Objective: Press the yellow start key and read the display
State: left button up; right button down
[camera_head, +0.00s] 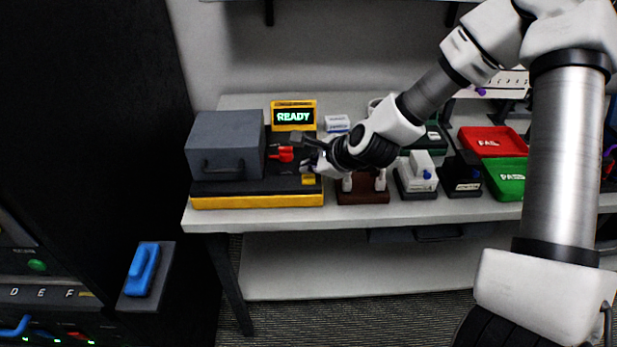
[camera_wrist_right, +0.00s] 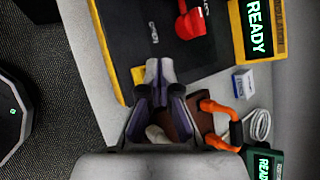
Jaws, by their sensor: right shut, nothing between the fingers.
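The yellow start key (camera_head: 308,179) is on the front right of the dark tester top with a yellow base (camera_head: 258,201). The key also shows in the right wrist view (camera_wrist_right: 138,75), just left of my fingertips. The yellow-framed display (camera_head: 293,115) behind the tester reads READY in green. It reads READY in the right wrist view too (camera_wrist_right: 259,27). My right gripper (camera_head: 306,165) is shut and empty, close to the key; its fingers also show in the right wrist view (camera_wrist_right: 160,68). I cannot tell whether it touches the key. My left gripper is out of view.
A grey lidded box (camera_head: 227,145) stands on the tester's left, beside a red part (camera_head: 284,154). Right of the tester are a brown stand (camera_head: 362,194), a white device (camera_head: 420,170), a red tray (camera_head: 492,141) and a green tray (camera_head: 507,178).

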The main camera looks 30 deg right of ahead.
aim_at(310, 179)
dwell(0.8)
jog(key=shift+f+b, duration=0.45)
jog(key=shift+b, duration=0.05)
jog(key=shift+f+b, duration=0.35)
jog(key=shift+b, duration=0.1)
dwell(0.3)
dwell(0.4)
jog(key=shift+r+p, duration=0.65)
jog(key=shift+r, duration=0.2)
notch_tip(310, 179, up, 5)
jog(key=p, duration=0.4)
jog(key=shift+f, duration=0.1)
